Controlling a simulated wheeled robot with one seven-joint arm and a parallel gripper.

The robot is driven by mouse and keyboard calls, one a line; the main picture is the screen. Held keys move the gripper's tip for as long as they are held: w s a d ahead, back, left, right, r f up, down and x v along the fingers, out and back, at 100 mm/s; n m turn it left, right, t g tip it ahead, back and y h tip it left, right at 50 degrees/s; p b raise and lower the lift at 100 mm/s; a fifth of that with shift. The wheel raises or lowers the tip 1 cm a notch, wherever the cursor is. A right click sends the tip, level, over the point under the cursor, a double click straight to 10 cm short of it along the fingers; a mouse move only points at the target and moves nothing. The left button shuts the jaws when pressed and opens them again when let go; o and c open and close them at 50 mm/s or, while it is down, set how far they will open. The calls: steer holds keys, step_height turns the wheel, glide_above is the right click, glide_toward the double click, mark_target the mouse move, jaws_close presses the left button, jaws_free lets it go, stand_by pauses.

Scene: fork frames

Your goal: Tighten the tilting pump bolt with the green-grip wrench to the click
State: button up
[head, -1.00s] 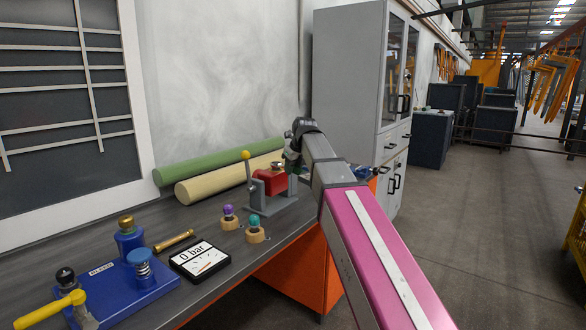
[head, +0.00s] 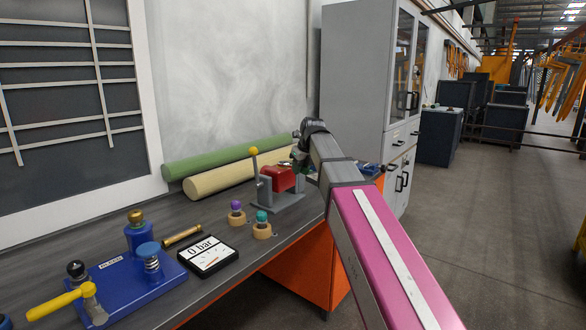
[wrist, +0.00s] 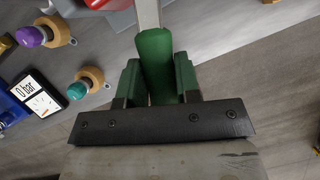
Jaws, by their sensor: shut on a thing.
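The green-grip wrench (wrist: 154,46) is between the two fingers of my gripper (wrist: 157,76) in the wrist view. My gripper is shut on its green grip, and a grey shaft runs on out of the top of that view. The wrench's far end is out of sight there. In the head view my gripper (head: 300,158) is small and dark, beside the pump, and my arm hides part of it. The pump looks to be the red body (head: 283,179) in a grey stand, with a yellow-knobbed lever. I cannot make out its bolt.
A gauge reading 0 bar (head: 207,255), purple (head: 236,209) and teal (head: 262,225) knobs on wooden bases, and a brass cylinder (head: 182,236) lie on the bench. A blue fixture (head: 125,290) stands front left. Green and cream rolls (head: 225,178) lie along the wall.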

jaws_close()
steer(key=shift+s+a+m+h, duration=0.2)
steer(key=shift+s+a+m, duration=0.05)
steer(key=shift+a+m, duration=0.3)
steer(key=shift+s+a+m+h, duration=0.25)
steer(key=shift+a+m, duration=0.15)
steer(key=shift+m, duration=0.15)
steer(key=shift+w+d+n+y, duration=0.25)
steer(key=shift+d+n, duration=0.2)
steer(key=shift+n, duration=0.15)
stand_by(0.8)
steer(key=shift+c, duration=1.3)
jaws_free()
jaws_close()
steer(key=shift+c, duration=0.5)
jaws_free()
jaws_close()
steer(key=shift+d, duration=0.2)
